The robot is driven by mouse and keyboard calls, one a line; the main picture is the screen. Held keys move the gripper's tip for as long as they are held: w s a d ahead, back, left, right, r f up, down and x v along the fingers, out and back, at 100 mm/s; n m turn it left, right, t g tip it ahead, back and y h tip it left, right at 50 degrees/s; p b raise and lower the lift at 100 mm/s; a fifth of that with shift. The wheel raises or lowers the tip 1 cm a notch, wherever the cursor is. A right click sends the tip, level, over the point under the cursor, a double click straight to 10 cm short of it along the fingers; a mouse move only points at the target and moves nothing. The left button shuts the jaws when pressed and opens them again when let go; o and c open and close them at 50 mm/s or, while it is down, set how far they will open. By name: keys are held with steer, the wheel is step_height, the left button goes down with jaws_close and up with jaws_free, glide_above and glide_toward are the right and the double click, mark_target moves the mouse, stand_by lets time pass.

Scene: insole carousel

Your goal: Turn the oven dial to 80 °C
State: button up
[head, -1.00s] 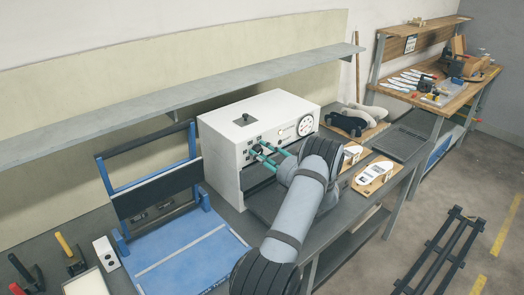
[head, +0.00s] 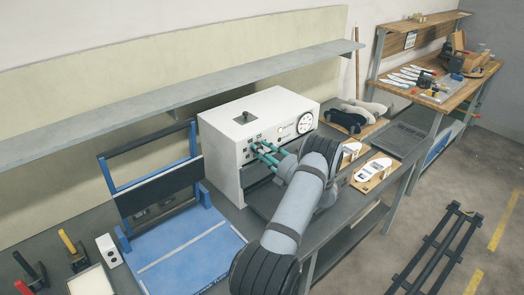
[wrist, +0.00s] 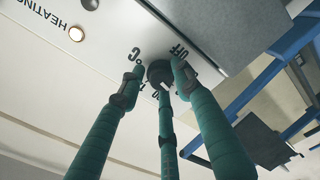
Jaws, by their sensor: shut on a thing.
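The white oven (head: 222,135) stands on the bench in the middle of the head view, its control panel facing my arm. The dark round oven dial (wrist: 158,70) is in the upper middle of the wrist view. My gripper (wrist: 160,76) has green fingers closed around the dial, one on each side and one across its lower edge. In the head view my gripper (head: 257,149) reaches the panel. Printed "OFF" and "°C" marks show beside the dial. The fingers hide parts of the scale, and I cannot read the dial's setting.
A lit indicator lamp (wrist: 76,34) sits by the "HEATING" label. A round gauge (head: 305,123) is on the oven's right side. A blue press frame (head: 190,245) stands left of the oven. Wooden boards with pale pieces (head: 371,172) lie to the right. A shelf (head: 150,115) runs above.

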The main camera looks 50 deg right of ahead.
steer(key=shift+s+d+r, duration=0.1)
steer(key=shift+s+d, duration=0.05)
steer(key=shift+d, duration=0.05)
steer(key=o, duration=0.9)
steer(key=shift+a, duration=0.1)
steer(key=v, duration=1.2)
steer(key=x, duration=1.2)
